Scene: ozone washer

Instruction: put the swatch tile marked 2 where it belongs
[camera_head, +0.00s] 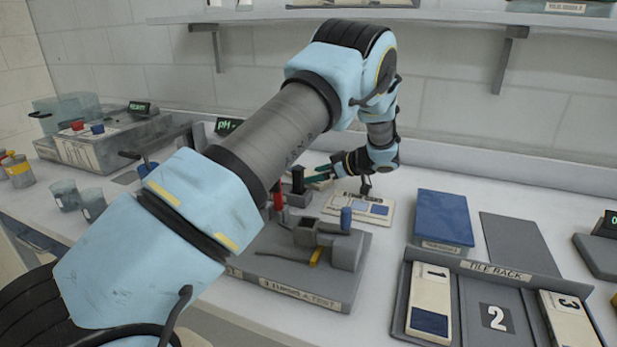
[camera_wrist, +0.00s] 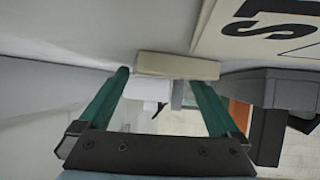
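My gripper (camera_head: 322,174) is low over the back of the bench, reaching left from the wrist. In the wrist view its two teal fingers (camera_wrist: 160,78) stand apart. A thin beige slab (camera_wrist: 178,66), seen edge-on, lies at the fingertips and reaches past the right finger; I cannot tell whether they touch. Its face and any number are hidden. The tile rack (camera_head: 497,270) at front right holds tile 1 (camera_head: 431,300) at left and tile 3 (camera_head: 570,320) at right. The middle slot marked 2 (camera_head: 495,318) is empty.
A beige swatch board (camera_head: 380,209) lies beside my gripper; a lettered board (camera_wrist: 270,30) shows in the wrist view. A grey test fixture (camera_head: 310,272) stands in front. A blue-topped block (camera_head: 443,218) and grey plate (camera_head: 517,243) lie behind the rack. A shelf (camera_head: 440,16) hangs above.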

